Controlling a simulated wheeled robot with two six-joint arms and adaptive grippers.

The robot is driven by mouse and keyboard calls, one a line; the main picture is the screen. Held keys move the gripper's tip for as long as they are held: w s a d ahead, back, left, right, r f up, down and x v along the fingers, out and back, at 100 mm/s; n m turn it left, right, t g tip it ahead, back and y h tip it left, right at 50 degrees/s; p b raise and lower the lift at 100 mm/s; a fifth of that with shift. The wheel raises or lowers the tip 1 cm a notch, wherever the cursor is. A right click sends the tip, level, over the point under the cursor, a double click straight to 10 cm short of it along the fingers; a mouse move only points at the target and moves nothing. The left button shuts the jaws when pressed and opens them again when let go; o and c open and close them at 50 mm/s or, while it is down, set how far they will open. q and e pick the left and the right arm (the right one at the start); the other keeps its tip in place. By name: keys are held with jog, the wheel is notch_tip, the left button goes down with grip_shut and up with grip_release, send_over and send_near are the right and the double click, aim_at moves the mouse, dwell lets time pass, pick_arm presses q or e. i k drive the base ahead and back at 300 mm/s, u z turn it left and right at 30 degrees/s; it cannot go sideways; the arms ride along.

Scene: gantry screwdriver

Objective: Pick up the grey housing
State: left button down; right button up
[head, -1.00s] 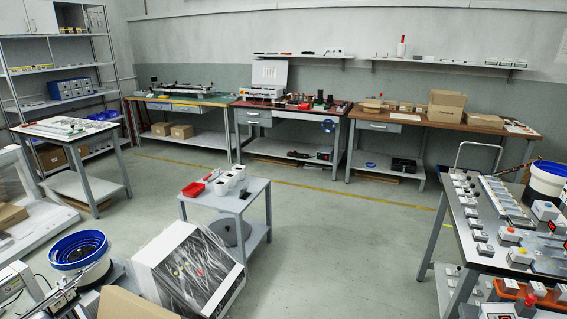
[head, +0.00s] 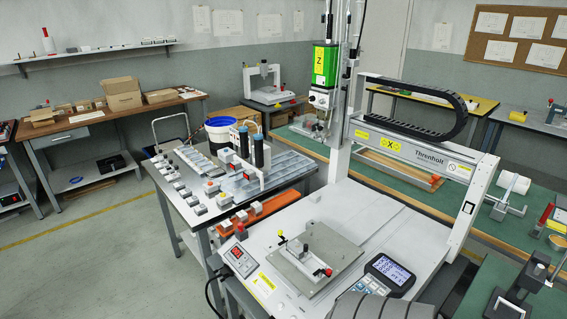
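Several small grey and white box-like parts stand in rows on the metal-topped table (head: 222,240), left of the gantry machine. Some carry coloured buttons, such as one with an orange-red top (head: 212,188). I cannot tell which of them, if any, is the grey housing. The gantry screwdriver (head: 326,70) has a green-labelled head above a white bed. A grey plate with a fixture (head: 312,258) lies on that bed, and a small pale block sits in the fixture. Neither of my grippers shows in the head view.
A green-topped bench (head: 385,190) runs behind the gantry. Open floor (head: 110,262) lies to the left.

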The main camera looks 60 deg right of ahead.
aim_at(295, 247)
jog(key=i, duration=2.65)
jog(key=z, duration=4.15)
jog(key=i, duration=0.1)
jog(key=z, duration=0.15)
